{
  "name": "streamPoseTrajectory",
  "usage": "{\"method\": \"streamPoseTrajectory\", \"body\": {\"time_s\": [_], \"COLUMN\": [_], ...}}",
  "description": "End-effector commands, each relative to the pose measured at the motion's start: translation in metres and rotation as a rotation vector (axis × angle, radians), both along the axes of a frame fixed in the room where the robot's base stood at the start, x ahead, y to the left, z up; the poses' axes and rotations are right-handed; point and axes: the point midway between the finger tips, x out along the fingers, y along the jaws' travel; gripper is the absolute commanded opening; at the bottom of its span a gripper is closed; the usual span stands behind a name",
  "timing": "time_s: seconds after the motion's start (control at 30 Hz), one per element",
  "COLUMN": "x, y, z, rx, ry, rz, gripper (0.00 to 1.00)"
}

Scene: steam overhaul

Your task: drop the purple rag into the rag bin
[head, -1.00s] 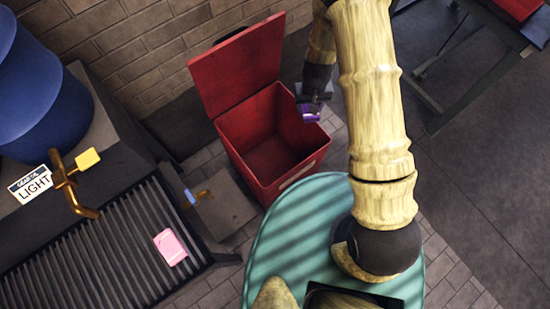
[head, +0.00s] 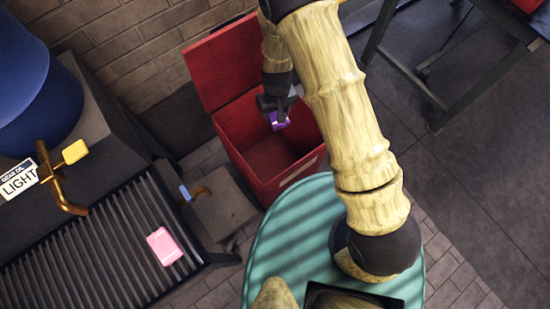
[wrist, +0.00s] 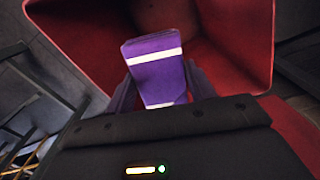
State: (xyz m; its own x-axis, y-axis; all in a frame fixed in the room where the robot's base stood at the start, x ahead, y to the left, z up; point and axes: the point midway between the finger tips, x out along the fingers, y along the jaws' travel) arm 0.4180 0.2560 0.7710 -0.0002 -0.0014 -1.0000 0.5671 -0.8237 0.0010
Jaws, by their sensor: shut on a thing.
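The purple rag (head: 279,119) is held in my gripper (head: 276,114), over the open mouth of the rag bin. The rag also shows in the wrist view (wrist: 155,68), purple with white stripes, between the two fingers (wrist: 158,90). The rag bin (head: 305,172) is a red box with its lid (head: 215,65) raised at the back. Its inside looks empty where it shows. The red bin walls (wrist: 75,35) surround the rag in the wrist view. My arm hides the bin's right rear part in the head view.
A slatted dark rack (head: 110,245) at left carries a pink block-like item (head: 164,246). A blue drum (head: 35,95) with a brass tap (head: 62,190) stands behind it. A dark-framed table (head: 450,60) stands at upper right. The floor at right (head: 470,160) is clear.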

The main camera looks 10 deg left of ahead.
Motion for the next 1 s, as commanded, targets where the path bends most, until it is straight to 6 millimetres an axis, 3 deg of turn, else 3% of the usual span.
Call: {"method": "streamPoseTrajectory", "body": {"time_s": [0.03, 0.3, 0.73, 0.77, 0.8, 0.87, 1.0], "x": [0.000, 0.000, 0.000, 0.000, 0.000, 0.000, 0.000], "y": [0.000, 0.000, 0.000, 0.000, 0.000, 0.000, 0.000], "z": [-0.011, -0.040, -0.045, -0.045, -0.045, -0.045, -0.045], "rx": [0.000, 0.000, 0.000, 0.000, 0.000, 0.000, 0.000], "ry": [0.000, 0.000, 0.000, 0.000, 0.000, 0.000, 0.000], "rz": [0.000, 0.000, 0.000, 0.000, 0.000, 0.000, 0.000], "gripper": [0.29, 0.29, 0.29, 0.58, 0.66, 0.78, 0.79]}}
